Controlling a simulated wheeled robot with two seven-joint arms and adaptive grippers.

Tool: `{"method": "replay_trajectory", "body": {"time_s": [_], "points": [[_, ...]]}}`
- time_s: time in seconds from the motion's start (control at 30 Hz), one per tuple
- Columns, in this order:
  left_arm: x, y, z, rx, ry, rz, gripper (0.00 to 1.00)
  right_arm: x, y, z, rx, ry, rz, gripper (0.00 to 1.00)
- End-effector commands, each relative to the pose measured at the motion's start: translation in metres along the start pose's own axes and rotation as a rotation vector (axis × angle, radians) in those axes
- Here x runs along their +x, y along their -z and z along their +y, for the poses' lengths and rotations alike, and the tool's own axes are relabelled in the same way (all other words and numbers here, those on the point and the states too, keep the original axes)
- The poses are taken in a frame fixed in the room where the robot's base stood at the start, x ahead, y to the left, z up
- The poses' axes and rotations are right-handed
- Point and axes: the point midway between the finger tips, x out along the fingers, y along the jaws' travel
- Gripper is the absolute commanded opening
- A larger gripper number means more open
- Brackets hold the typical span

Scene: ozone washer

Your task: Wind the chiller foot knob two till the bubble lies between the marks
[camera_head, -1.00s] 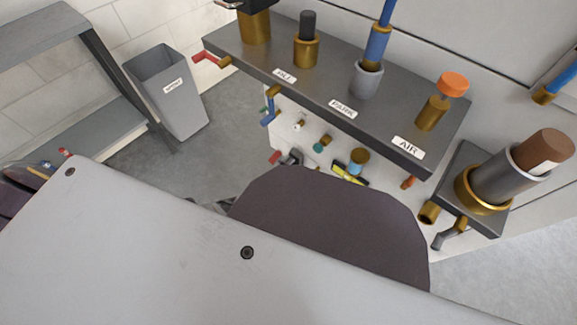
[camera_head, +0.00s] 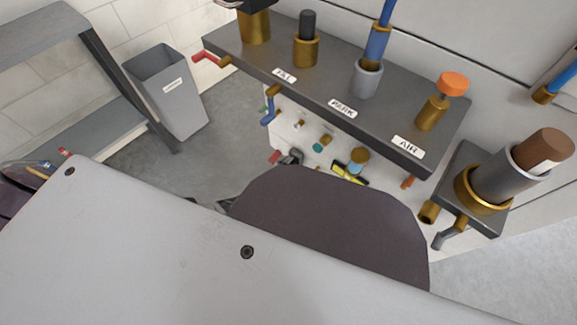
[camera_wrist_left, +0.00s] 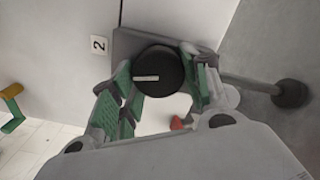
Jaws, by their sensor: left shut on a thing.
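The black round foot knob (camera_wrist_left: 158,72) with a white line on its face shows in the left wrist view, beside a white label reading 2 (camera_wrist_left: 99,45). My left gripper (camera_wrist_left: 157,82) is shut on this knob, with a green-padded finger on each side of it. The white line lies nearly level in that view. In the head view a small yellow and black piece (camera_head: 350,173) shows under the rack; I cannot tell a bubble or marks on it. My right gripper is not in view.
A dark rack (camera_head: 330,95) with PARK and AIR labels holds brass fittings. A grey bin (camera_head: 168,95) and a shelf (camera_head: 45,40) stand at the left. In the wrist view a grey rod with a dark round end (camera_wrist_left: 290,93) lies right of the knob.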

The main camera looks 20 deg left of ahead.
Motion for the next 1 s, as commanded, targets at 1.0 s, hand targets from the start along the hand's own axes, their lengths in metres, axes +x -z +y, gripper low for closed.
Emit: {"method": "replay_trajectory", "body": {"time_s": [1.0], "points": [[-0.019, 0.001, -0.001, 0.0, 0.002, 0.002, 0.68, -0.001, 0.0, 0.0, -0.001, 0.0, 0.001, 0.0]]}}
